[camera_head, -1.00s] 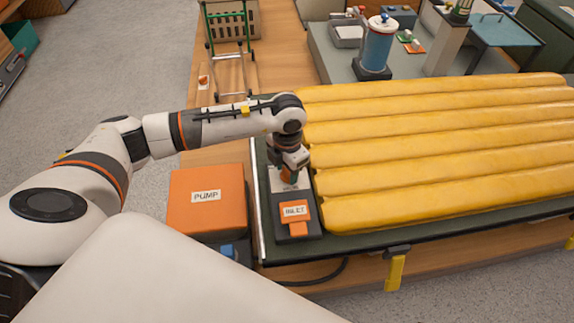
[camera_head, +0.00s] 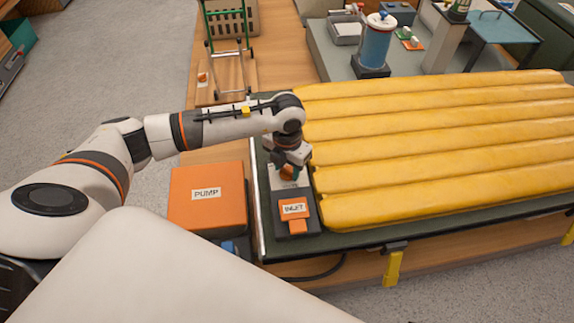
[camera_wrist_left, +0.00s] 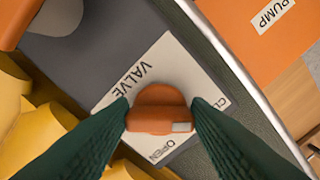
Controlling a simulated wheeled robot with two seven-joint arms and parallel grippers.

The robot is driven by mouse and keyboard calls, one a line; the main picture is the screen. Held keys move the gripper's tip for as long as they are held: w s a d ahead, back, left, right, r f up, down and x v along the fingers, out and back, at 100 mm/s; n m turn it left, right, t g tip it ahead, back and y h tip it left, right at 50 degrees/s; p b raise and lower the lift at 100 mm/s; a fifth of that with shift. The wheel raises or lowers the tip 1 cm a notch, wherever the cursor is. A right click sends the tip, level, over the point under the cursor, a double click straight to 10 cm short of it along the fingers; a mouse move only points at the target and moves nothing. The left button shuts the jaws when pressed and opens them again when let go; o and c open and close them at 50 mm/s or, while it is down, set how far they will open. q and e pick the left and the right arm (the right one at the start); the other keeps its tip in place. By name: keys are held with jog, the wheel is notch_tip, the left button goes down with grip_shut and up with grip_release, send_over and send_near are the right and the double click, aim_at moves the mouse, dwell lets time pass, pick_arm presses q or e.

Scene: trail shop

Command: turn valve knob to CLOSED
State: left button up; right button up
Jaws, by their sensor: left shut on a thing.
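The orange valve knob (camera_wrist_left: 158,108) sits on a white plate (camera_wrist_left: 112,92) lettered VALVE, OPEN and CL, the rest of the last word being hidden. A pale mark on the knob points to the lower right in the left wrist view, between the OPEN and CL lettering. My left gripper (camera_wrist_left: 160,115) is shut on the knob, with a dark green finger on each side. In the head view my left gripper (camera_head: 288,168) reaches down onto the knob, which shows only partly, behind the INLET label (camera_head: 294,208). My right gripper is not in view.
An orange PUMP box (camera_head: 206,205) stands left of the valve block. A yellow ribbed air mat (camera_head: 440,150) lies close on the right. A blue cylinder (camera_head: 376,45) and a green cart (camera_head: 230,50) stand farther back.

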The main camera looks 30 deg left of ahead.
pick_arm(q)
jog(key=o, duration=1)
jog(key=shift+r, duration=0.2)
notch_tip(320, 180, up, 12)
jog(key=shift+f+p, duration=0.15)
jog(key=shift+p, duration=0.65)
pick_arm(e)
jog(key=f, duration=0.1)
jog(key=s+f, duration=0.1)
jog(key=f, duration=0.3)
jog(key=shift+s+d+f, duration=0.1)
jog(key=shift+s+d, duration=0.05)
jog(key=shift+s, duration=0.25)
